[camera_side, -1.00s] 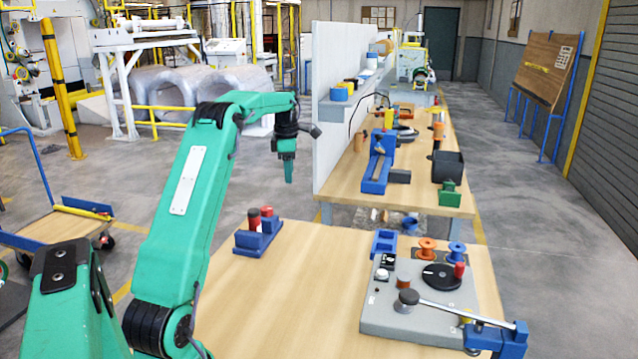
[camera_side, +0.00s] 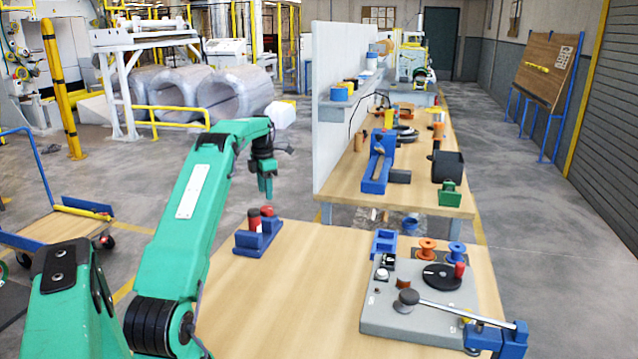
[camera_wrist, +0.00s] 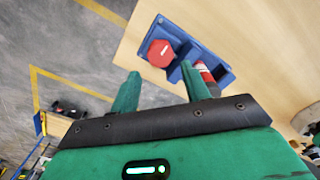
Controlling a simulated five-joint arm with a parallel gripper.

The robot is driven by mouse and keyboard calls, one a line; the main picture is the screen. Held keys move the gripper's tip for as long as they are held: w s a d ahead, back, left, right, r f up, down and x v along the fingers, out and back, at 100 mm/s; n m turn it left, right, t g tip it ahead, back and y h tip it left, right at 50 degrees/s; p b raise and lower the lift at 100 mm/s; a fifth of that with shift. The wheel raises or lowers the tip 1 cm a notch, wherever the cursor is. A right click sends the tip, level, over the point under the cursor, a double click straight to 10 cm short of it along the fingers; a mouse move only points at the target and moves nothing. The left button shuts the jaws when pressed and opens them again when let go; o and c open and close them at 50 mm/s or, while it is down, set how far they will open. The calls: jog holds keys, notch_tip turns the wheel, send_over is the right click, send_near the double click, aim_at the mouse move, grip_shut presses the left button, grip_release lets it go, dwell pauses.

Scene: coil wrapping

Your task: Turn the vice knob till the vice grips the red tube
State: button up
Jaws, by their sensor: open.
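The blue vice (camera_side: 262,240) stands at the left far edge of the near table; it also shows in the wrist view (camera_wrist: 222,72). In the wrist view its red, many-sided knob (camera_wrist: 160,53) faces me, and the red tube (camera_wrist: 205,73) with a pale band lies to the right of it, partly behind a finger. Whether the vice jaws touch the tube I cannot tell. My gripper (camera_side: 266,190) is above the vice, pointing down, apart from it. In the wrist view its two fingers (camera_wrist: 160,80) are spread and empty, with the knob between and beyond the tips.
A grey panel (camera_side: 375,318) with a black disc, spools and a lever occupies the table's right side. A small blue block (camera_side: 384,242) stands behind it. The middle of the tabletop (camera_side: 300,285) is clear. A white partition (camera_side: 330,130) rises beyond the table.

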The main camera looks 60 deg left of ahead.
aim_at(267, 208)
jog(key=shift+f, duration=3.25)
jog(key=c, duration=0.7)
